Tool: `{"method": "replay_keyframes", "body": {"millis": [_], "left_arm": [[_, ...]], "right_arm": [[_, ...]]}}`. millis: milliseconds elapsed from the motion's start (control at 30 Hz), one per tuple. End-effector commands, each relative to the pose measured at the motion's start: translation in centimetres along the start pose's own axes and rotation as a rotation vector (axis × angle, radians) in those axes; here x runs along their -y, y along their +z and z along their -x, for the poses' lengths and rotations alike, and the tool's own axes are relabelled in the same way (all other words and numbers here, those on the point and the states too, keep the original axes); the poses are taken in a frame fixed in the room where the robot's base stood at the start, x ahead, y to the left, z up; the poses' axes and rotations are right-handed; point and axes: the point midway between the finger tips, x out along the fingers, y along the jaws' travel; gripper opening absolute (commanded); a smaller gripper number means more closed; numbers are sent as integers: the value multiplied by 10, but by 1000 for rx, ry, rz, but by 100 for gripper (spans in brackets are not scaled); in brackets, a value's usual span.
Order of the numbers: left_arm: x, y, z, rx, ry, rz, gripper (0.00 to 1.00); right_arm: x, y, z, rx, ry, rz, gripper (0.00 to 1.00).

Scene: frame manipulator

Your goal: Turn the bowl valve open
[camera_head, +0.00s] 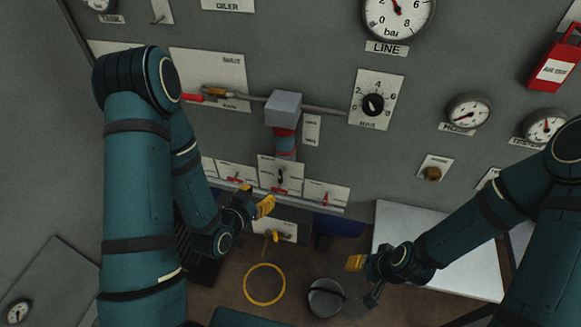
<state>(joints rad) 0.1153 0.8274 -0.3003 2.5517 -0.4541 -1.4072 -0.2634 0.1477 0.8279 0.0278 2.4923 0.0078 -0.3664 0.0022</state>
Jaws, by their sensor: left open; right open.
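I cannot read any label that names the bowl valve. A grey block (284,106) sits on a horizontal pipe, with a red and blue bowl-like body (285,141) hanging below it. A red lever (190,95) lies along the pipe at the left, by a plate marked SHUT. Below the bowl, a small yellow handle (273,236) sits by a white plate (287,230). My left gripper (257,203) is open and empty, just above and left of that handle. My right gripper (364,279) is open and empty, low and to the right, away from the panel fittings.
A row of small red and dark switches (281,190) runs above a rail. A knob (373,104), gauges (398,14) and a red tag (556,70) are on the panel. Below are a yellow ring (265,284), a grey bucket (326,299) and a white surface (455,255).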

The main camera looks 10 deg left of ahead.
Motion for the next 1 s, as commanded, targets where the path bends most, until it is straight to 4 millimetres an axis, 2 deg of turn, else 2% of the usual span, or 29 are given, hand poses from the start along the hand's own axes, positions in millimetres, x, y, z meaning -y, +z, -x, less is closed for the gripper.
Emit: {"method": "replay_keyframes", "body": {"millis": [167,533,667,1000], "left_arm": [[1,2,-6,-7,0,-4,47],[0,4,-30,-7,1,-2,47],[-1,0,-54,-4,3,-2,47],[-1,0,-116,-2,1,0,47]], "right_arm": [[-4,2,-13,1,1,0,47],[-20,8,-58,2,10,1,47],[-17,7,-51,1,10,1,47],[-16,6,-50,0,10,1,47]]}}
